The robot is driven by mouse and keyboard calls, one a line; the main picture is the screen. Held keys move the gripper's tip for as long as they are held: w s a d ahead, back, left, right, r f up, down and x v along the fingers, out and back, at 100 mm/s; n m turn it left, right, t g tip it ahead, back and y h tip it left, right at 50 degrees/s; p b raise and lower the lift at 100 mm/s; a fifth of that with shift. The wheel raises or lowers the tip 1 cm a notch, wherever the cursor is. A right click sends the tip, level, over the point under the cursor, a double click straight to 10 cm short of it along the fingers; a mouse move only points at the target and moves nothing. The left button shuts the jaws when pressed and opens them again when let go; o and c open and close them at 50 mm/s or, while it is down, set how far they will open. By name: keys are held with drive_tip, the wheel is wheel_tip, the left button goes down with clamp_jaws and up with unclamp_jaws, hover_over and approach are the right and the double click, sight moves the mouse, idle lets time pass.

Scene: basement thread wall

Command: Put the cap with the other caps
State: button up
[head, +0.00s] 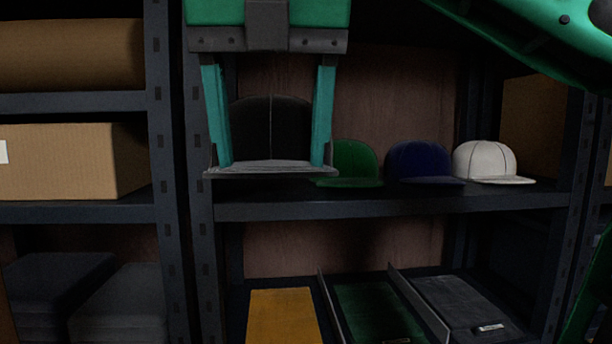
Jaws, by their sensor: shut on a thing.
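A black cap with a grey brim (270,130) hangs between the two teal fingers of my gripper (269,160) in the head view. The gripper points down and is shut on the cap, one finger at each side. The cap is in front of the left part of a dark shelf (400,205). I cannot tell whether it touches the shelf. The other caps stand in a row on that shelf to the right: a green cap (351,163), a navy cap (422,162) and a white cap (486,161). The black cap overlaps the green cap's left edge in the picture.
A dark metal upright (197,220) stands just left of the gripper. A cardboard box (70,160) is on the left shelf. Below the caps are a yellow folded item (282,316), a green one (372,312) and a dark one (468,305), with dividers (418,305) between some.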

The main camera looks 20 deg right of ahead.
drive_tip(key=w+d, duration=0.4)
drive_tip(key=w, duration=0.6)
drive_tip(key=w+d, duration=0.3)
drive_tip(key=w, duration=0.6)
drive_tip(key=w+d, duration=0.4)
drive_tip(key=w, duration=0.6)
drive_tip(key=shift+a+f, duration=0.15)
drive_tip(key=shift+f, duration=1.55)
drive_tip(key=shift+a+f, duration=0.15)
drive_tip(key=shift+f, duration=1.55)
drive_tip(key=o, duration=1.4)
drive_tip(key=shift+v, duration=3.75)
